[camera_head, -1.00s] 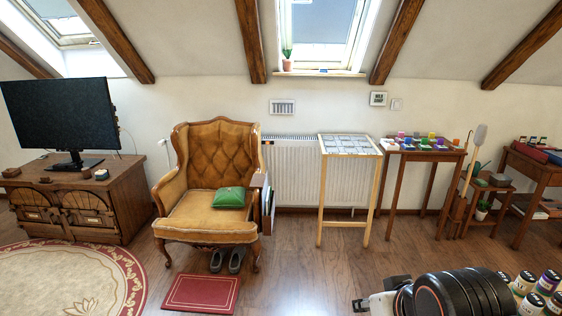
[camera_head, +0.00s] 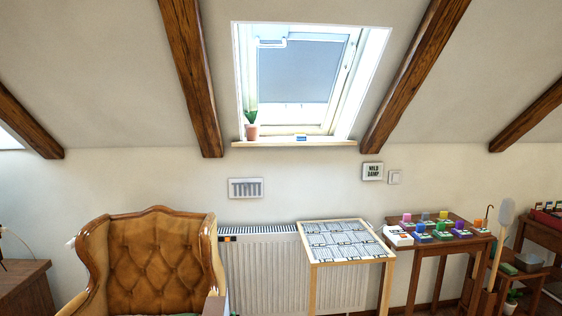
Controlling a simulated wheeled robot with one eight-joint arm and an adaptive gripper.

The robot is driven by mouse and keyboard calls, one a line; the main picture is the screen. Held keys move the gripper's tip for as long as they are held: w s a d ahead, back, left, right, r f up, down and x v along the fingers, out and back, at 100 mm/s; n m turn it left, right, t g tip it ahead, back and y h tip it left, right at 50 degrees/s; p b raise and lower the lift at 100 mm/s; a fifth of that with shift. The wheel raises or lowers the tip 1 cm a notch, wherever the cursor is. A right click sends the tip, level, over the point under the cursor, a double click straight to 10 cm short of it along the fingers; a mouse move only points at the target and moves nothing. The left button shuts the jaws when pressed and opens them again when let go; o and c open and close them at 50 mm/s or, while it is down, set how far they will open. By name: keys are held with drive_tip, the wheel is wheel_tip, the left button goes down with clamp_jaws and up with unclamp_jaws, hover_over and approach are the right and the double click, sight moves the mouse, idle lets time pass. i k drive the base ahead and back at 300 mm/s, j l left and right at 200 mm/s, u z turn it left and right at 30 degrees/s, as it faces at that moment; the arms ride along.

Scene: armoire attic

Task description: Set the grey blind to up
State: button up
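The grey blind (camera_head: 300,72) hangs in the slanted skylight (camera_head: 240,60) at the upper middle of the head view. It covers most of the pane, and a bright strip of glass shows below its lower edge. A small white fitting shows at the top left of the window. My gripper is not in view now.
Below are a radiator (camera_head: 265,270), a tan armchair (camera_head: 150,255), a glass-topped table (camera_head: 345,260) and a table (camera_head: 430,250) with coloured items. Wooden beams flank the window.

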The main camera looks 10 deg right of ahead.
sight(261, 104)
drive_tip(key=i, duration=1)
drive_tip(key=i+l+u, duration=0.25)
drive_tip(key=i, duration=0.25)
drive_tip(key=i+l+u, duration=0.1)
drive_tip(key=i+u, duration=0.2)
drive_tip(key=i, duration=0.2)
